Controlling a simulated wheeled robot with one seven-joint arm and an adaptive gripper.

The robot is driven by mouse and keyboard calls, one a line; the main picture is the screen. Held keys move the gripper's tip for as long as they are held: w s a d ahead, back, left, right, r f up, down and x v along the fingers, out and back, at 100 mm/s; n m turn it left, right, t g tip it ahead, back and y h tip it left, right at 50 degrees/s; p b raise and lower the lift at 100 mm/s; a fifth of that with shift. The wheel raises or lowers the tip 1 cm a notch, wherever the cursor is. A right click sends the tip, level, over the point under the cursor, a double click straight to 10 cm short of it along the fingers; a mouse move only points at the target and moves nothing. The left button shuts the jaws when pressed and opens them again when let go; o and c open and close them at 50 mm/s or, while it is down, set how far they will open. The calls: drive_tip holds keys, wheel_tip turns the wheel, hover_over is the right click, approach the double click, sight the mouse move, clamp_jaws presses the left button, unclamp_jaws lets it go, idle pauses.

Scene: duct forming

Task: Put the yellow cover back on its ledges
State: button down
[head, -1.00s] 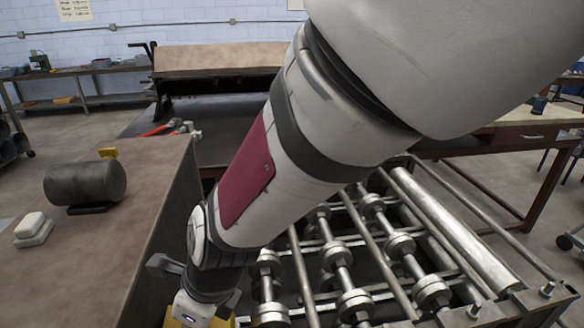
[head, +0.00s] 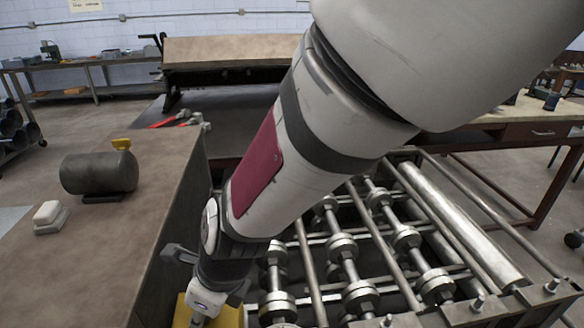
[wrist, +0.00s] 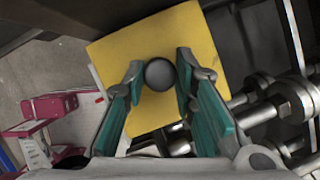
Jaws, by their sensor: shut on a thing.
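The yellow cover (wrist: 158,48) is a flat square plate with a round dark knob (wrist: 160,74) at its middle. It fills the upper middle of the wrist view and looks turned at an angle there. My gripper (wrist: 160,80) is shut on the knob, with one teal-padded finger on each side of it. In the head view, part of the yellow cover (head: 233,316) shows at the bottom edge, under my wrist and beside the roller machine. My arm hides much of that area. The ledges cannot be made out, and I cannot tell whether the cover touches anything below.
The roller machine (head: 340,243) with metal shafts and wheels lies right of the cover. A brown bench (head: 100,250) at left carries a dark cylinder (head: 98,172) and a white block (head: 47,216). Red-handled tools (head: 180,119) lie further back. A pink-red object (wrist: 52,108) stands on the floor.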

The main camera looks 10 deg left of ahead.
drive_tip(key=shift+f, duration=0.25)
idle(0.4)
drive_tip(key=shift+f, duration=0.3)
drive_tip(key=shift+f, duration=0.1)
drive_tip(key=c, duration=0.8)
unclamp_jaws()
drive_tip(key=shift+c, duration=0.2)
drive_tip(key=shift+s+r+p, duration=0.1)
drive_tip(key=shift+r+p, duration=4.1)
drive_tip(key=shift+r, duration=0.35)
